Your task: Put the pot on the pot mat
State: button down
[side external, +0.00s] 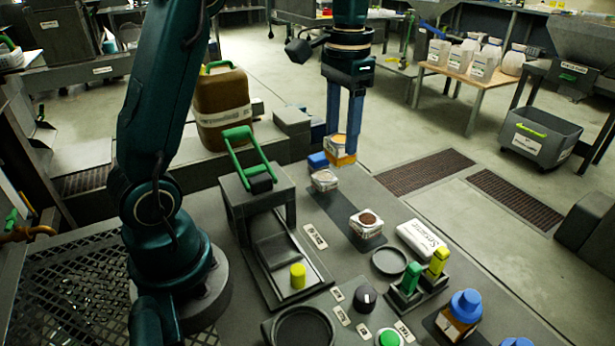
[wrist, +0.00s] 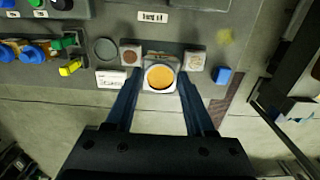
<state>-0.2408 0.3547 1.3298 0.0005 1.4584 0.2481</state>
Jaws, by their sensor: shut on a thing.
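My gripper (side external: 342,137) points down with its blue fingers shut on a small squarish pot (side external: 341,154) with orange contents. The pot appears raised above the bench. The wrist view shows it between the fingertips (wrist: 160,92), with its round orange top (wrist: 159,77) facing the camera. A dark round disc (side external: 389,262), which looks like the pot mat, lies bare on the bench to the right and nearer the side camera. It also shows in the wrist view (wrist: 105,49), at the upper left of the held pot.
A pot with brown contents (side external: 366,222) and a pale-topped pot (side external: 324,180) stand on a dark strip. A blue block (side external: 318,160) is behind them. A white labelled packet (side external: 420,238) and green and yellow handles (side external: 411,278) border the disc. A lever press (side external: 259,195) stands left.

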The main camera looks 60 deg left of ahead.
jog(key=f, duration=0.4)
jog(key=w+f, duration=0.1)
jog(key=f, duration=0.4)
jog(key=w+a+f, duration=0.1)
jog(key=f, duration=0.3)
jog(key=shift+w+f, duration=0.2)
jog(key=shift+f, duration=0.1)
jog(key=shift+c, duration=1.3)
grip_release()
notch_tip(320, 180, up, 11)
jog(key=s+d+r+t, duration=0.3)
jog(key=s+d+r, duration=0.2)
jog(key=s, duration=0.2)
jog(key=s+d+f+t, duration=0.2)
jog(key=s+d+f, duration=0.1)
jog(key=s, duration=0.6)
jog(key=shift+f+t, duration=0.2)
jog(key=shift+t, duration=0.1)
